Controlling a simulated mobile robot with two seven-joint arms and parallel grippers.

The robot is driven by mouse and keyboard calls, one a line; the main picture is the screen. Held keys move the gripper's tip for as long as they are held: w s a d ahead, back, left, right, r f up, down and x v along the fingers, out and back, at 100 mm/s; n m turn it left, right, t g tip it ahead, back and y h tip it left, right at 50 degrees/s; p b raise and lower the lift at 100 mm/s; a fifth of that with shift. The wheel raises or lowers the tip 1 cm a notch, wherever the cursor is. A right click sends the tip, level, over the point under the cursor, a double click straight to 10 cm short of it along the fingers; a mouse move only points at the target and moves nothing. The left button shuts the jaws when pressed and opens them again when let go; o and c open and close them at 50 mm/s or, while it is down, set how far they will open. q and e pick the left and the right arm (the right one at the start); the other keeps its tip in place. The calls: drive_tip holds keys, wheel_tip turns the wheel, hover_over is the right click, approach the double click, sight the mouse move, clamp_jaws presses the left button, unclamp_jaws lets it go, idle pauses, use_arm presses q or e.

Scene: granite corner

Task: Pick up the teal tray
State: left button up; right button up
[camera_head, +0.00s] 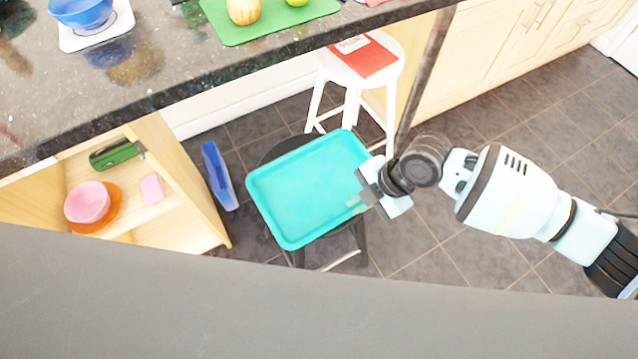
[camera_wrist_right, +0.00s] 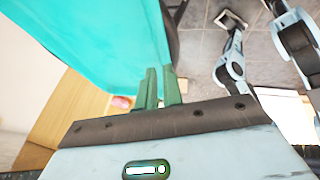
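The teal tray (camera_head: 308,190) lies level over a dark round stool (camera_head: 285,148) in the head view, covering most of its seat. My right gripper (camera_head: 357,203) reaches in from the right at the tray's right edge. In the right wrist view its two fingers (camera_wrist_right: 160,88) are close together at the edge of the tray (camera_wrist_right: 100,40), and look shut on its rim. The exact contact is hard to see. My left gripper is not in the head view; light-blue arm parts of mine show at the upper right of the wrist view, with a small end piece (camera_wrist_right: 230,20).
A granite counter (camera_head: 150,70) runs along the back, with a green board (camera_head: 270,22) and blue bowl (camera_head: 82,12). A white stool (camera_head: 350,85) holds a red item. A wooden shelf (camera_head: 170,180) and a blue object (camera_head: 219,176) stand left. Floor at right is clear.

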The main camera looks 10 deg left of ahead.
sight(343, 215)
drive_tip(key=x, duration=0.5)
drive_tip(key=shift+s, duration=0.15)
clamp_jaws()
drive_tip(key=shift+r, duration=0.15)
drive_tip(key=shift+r, duration=0.6)
drive_tip(key=shift+s+d+r, duration=0.1)
drive_tip(key=shift+s+r, duration=0.1)
drive_tip(key=shift+r, duration=0.95)
drive_tip(key=s+d, duration=0.3)
drive_tip(key=s, duration=0.4)
drive_tip(key=s+d+r+p, duration=0.1)
drive_tip(key=s+d, duration=0.3)
drive_tip(key=s, duration=0.3)
drive_tip(key=shift+r, duration=0.15)
